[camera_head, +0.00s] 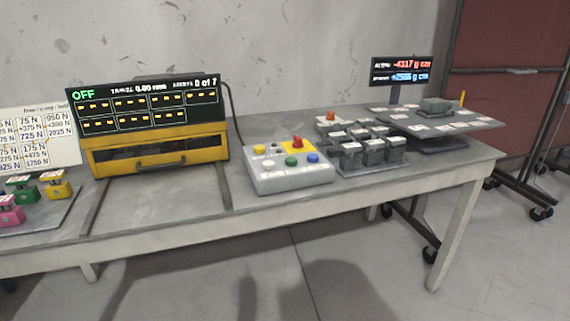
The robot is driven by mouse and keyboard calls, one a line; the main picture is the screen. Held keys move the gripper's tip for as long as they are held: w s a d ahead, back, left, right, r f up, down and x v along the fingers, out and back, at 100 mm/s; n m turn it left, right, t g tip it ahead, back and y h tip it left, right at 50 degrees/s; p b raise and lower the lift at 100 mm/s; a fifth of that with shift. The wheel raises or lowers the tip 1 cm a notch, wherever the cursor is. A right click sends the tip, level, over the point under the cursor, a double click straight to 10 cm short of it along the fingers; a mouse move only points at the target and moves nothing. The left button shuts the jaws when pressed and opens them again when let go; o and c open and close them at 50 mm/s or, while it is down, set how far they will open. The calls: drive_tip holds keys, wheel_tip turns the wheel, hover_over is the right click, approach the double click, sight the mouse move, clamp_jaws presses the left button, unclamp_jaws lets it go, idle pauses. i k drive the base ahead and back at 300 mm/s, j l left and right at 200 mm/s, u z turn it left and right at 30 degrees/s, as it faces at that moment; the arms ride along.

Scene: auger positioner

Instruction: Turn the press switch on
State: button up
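A grey control box (289,178) sits on the table in the middle of the head view. On its top are a red knob-like switch on a yellow base (297,143), a green button (291,160), a blue button (313,157), a white button (268,163) and a yellow button (259,149). I cannot tell for sure which one is the press switch. The yellow press (160,158) stands to the left, with a handle on its front. Its black display (146,104) reads OFF, 0.00 mm and 0 of 7. My gripper is not in view.
Right of the box stand several grey blocks (373,150). Further right is a labelled grey platform (452,124) with a small display (401,71). Colored weights (55,187) and a label chart (37,139) are at left. Bare table (160,205) lies before the press.

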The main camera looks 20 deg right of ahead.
sight(298, 144)
drive_tip(key=i+l+z, duration=0.25)
drive_tip(key=i+l, duration=0.25)
drive_tip(key=l, duration=0.2)
drive_tip(key=i+l+z, duration=0.3)
drive_tip(key=i+l, duration=0.25)
drive_tip(key=l, duration=0.1)
